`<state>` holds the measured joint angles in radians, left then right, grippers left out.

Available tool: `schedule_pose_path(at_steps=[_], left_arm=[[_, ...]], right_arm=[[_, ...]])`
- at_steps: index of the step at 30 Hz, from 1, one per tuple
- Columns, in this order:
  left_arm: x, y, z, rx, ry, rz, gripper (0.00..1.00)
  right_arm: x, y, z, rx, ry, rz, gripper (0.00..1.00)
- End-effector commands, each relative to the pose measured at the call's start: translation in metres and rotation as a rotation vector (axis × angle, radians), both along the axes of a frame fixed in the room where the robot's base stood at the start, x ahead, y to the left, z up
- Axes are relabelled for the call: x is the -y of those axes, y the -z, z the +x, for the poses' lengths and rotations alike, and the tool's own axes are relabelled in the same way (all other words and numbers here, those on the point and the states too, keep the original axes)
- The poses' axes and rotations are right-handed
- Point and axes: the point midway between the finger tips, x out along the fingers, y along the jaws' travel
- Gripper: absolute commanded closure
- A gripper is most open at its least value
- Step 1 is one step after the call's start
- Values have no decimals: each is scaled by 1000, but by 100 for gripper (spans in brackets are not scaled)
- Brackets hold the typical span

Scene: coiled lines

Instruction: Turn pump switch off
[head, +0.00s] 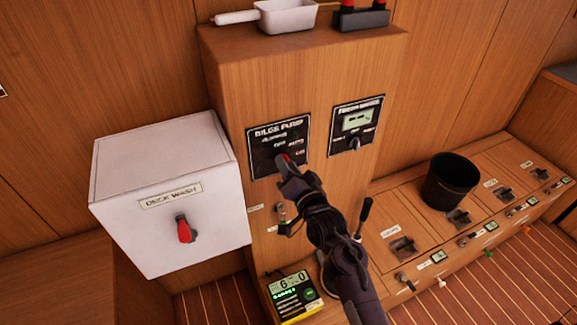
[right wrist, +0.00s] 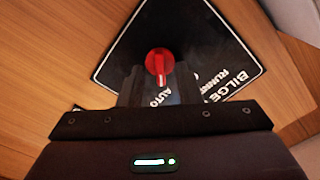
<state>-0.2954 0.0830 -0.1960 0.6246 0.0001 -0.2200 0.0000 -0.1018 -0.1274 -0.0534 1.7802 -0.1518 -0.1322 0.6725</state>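The black bilge pump panel (head: 278,146) is on the front of the wooden column, with white lettering that includes AUTO. Its red switch knob (right wrist: 160,63) sits on the panel; in the head view only a bit of red (head: 284,158) shows by my fingertips. My right gripper (head: 287,167) reaches up to the panel from below. In the right wrist view its two fingers (right wrist: 158,86) are apart, one on each side of the knob's lower end. I cannot tell whether they touch it, nor which position the knob points to. My left gripper is not in view.
A white deck wash box (head: 165,165) with a red knob (head: 184,229) juts out left of the panel. A second panel with a display (head: 357,122) is to the right. A black bucket (head: 450,181) stands on the low bench. A yellow meter (head: 293,297) is below.

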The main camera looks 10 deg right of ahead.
Motion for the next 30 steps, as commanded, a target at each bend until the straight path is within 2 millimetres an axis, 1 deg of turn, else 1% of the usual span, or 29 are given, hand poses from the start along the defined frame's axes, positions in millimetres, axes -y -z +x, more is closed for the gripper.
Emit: schedule_pose_path(at_steps=[1, 6, 8, 15, 20, 26, 30], left_arm=[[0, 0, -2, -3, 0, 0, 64], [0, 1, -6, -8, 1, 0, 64], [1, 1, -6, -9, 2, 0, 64], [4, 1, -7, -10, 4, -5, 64], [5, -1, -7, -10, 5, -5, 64], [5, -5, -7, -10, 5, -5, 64], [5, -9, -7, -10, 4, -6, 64]], right_arm=[[0, 0, 0, 0, 0, 0, 72], [0, 0, 0, 0, 0, 0, 94], [0, 0, 0, 0, 0, 0, 100], [0, 0, 0, 1, 0, -5, 100], [0, -1, 0, 8, 0, -42, 100], [-1, -1, 0, 30, -1, -153, 100], [-1, -2, 0, 52, -1, -265, 100]])
